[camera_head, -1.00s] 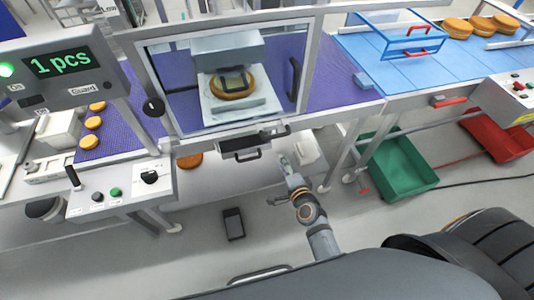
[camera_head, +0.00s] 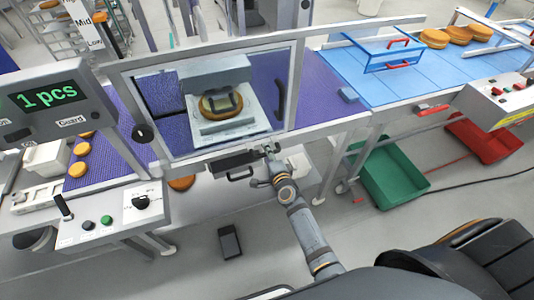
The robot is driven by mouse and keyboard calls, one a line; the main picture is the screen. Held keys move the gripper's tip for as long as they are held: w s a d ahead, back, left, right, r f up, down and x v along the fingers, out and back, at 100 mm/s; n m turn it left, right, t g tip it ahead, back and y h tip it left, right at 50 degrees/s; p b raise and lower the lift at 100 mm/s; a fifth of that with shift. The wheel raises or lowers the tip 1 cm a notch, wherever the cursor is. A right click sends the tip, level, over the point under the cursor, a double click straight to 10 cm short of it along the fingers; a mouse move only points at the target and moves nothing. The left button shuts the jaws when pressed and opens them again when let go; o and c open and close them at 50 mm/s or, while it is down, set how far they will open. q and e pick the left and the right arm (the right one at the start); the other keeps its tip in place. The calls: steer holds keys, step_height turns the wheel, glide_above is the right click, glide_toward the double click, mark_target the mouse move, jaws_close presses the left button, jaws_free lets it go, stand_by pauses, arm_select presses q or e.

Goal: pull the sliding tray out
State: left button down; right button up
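My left gripper is out of view.
The clear guard door (camera_head: 278,98) with a black handle stands above the tray. A control box (camera_head: 138,202) is at left. A white container (camera_head: 299,162) is right of my gripper. A green crate (camera_head: 392,180) sits lower right. A dark pedal-like box (camera_head: 230,241) lies on the floor.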

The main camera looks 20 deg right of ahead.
steer(key=shift+c, duration=0.4)
jaws_close()
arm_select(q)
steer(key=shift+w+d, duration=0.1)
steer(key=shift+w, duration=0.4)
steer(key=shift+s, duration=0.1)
arm_select(e)
steer(key=shift+w, duration=0.1)
